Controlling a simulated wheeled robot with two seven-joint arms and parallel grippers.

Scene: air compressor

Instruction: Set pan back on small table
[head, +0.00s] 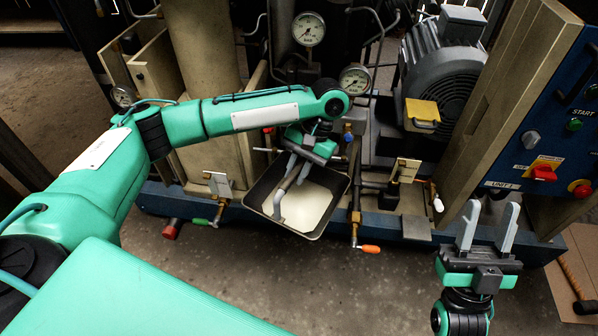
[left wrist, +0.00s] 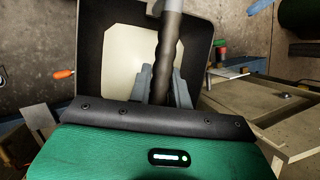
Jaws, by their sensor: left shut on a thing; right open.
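The pan (head: 334,182) is a dark square tray with a pale cream area inside. In the head view it is in front of the compressor's base, among the pipes and valves. The left wrist view shows the gripper's fingers (left wrist: 163,88) on both sides of the handle, with the pan (left wrist: 96,60) beyond. My right gripper (head: 488,226) is open and empty at the lower right, apart from the pan. A brown wooden surface (head: 566,262) shows at the right edge; I cannot tell whether it is the small table.
A hammer (head: 580,292) lies on the wooden surface. A green-handled valve (head: 205,221) and an orange-handled valve (head: 367,248) stick out beside the pan. The blue control panel (head: 550,130) stands at the right. The concrete floor (head: 320,285) in front is clear.

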